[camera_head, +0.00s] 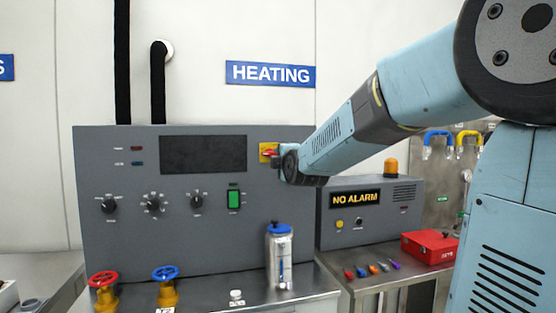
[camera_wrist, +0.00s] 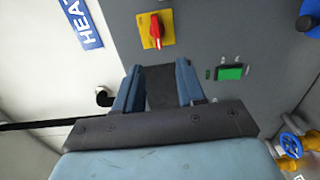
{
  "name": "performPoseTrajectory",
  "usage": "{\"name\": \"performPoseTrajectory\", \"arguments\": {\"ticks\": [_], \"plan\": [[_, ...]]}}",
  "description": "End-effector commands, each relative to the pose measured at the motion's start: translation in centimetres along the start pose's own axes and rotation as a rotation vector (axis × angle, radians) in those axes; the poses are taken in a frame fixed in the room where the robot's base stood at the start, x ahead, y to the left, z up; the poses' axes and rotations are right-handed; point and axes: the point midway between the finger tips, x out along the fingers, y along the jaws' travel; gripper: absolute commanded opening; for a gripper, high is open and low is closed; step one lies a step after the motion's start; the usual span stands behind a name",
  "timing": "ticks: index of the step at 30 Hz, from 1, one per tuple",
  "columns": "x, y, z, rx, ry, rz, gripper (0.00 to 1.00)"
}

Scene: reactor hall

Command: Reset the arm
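My arm (camera_head: 345,130) reaches from the right side of the head view toward the grey heating panel (camera_head: 110,240). Its end is close to a red rotary switch on a yellow plate (camera_head: 264,147), which it partly covers in that view. In the wrist view my gripper (camera_wrist: 158,74) has its two blue fingers apart. Between them I see only a dark surface, seemingly the panel's black display (camera_head: 203,154). The red switch (camera_wrist: 156,31) is just beyond the fingertips, apart from them. The fingers are not clearly visible in the head view.
A metal flask with a blue lid (camera_head: 280,255) stands before the panel. Red (camera_head: 103,279) and blue (camera_head: 166,273) valve wheels are at front left. The alarm box (camera_head: 350,225) reads NO ALARM; a red case (camera_head: 430,246) is to its right.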

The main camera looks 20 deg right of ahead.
Motion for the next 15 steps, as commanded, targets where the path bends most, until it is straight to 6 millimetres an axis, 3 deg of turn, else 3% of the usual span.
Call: {"name": "performPoseTrajectory", "arguments": {"ticks": [15], "plan": [[-1.2,-0.4,0.0,0.053,0.004,-0.033,0.39]]}}
